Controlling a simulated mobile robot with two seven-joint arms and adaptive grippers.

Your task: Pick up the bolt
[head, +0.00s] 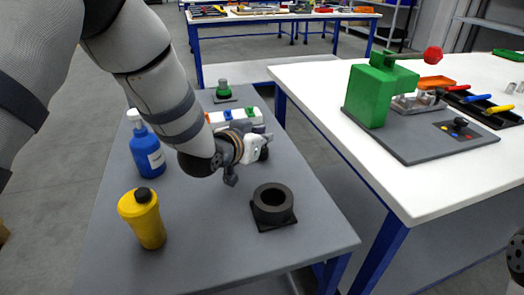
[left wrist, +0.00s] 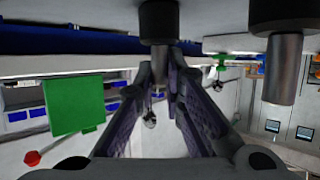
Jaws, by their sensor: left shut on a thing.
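My left gripper (head: 262,143) reaches over the grey table, its fingers pointing right in the head view. In the left wrist view its two fingers (left wrist: 160,88) are closed around the grey shaft of a bolt (left wrist: 158,58), which has a wider black end at the top of the picture. A second, similar bolt (left wrist: 283,65) stands apart to the right in that view. In the head view the held bolt is hidden by the gripper, and I cannot tell whether it touches the surface.
A white table (head: 325,85) with a green press (head: 370,97) is at right.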

